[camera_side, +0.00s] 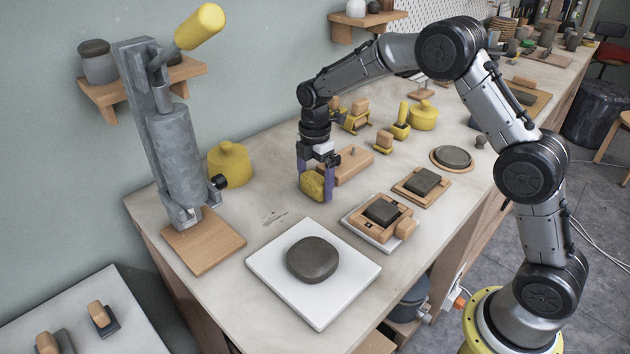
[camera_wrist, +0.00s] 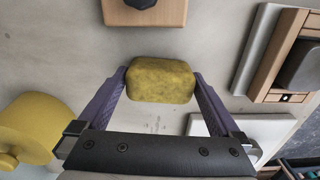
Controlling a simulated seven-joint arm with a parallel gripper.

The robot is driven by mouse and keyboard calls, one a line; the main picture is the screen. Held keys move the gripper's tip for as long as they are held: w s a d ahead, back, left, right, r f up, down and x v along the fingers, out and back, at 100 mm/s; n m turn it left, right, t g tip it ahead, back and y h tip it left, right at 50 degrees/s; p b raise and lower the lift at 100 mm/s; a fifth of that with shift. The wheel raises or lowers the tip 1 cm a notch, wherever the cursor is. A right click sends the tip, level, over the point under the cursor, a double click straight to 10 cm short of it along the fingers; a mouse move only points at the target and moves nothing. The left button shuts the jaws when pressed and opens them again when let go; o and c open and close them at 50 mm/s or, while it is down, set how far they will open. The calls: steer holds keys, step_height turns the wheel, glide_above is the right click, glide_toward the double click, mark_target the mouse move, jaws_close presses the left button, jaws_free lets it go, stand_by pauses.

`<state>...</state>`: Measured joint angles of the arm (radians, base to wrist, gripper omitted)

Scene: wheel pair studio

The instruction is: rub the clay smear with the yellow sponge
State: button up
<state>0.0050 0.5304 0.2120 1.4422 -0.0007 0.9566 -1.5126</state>
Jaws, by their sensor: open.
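The yellow sponge (camera_side: 313,185) sits on the table top, left of the middle of the table. My gripper (camera_side: 315,194) points down over it and is open, with one purple finger on each side. In the wrist view the sponge (camera_wrist: 160,80) lies between the two fingertips, close to both; I cannot tell whether they touch it. The clay smear (camera_side: 274,218) is a faint grey streak on the table, left of and nearer than the sponge. A few faint specks of it (camera_wrist: 155,126) show in the wrist view.
A white board (camera_side: 345,292) with a dark clay disc (camera_side: 313,260) lies in front of the smear. A lever press (camera_side: 180,140) and a yellow jar (camera_side: 229,163) stand to the left. A wooden block (camera_side: 350,166) and a clay slab on a tray (camera_side: 382,211) lie to the right.

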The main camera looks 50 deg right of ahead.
mark_target(315, 176)
steer(key=shift+r, duration=0.15)
steer(key=shift+r, duration=0.45)
steer(key=c, duration=1.1)
steer(key=shift+r, duration=0.1)
steer(key=shift+r, duration=2.9)
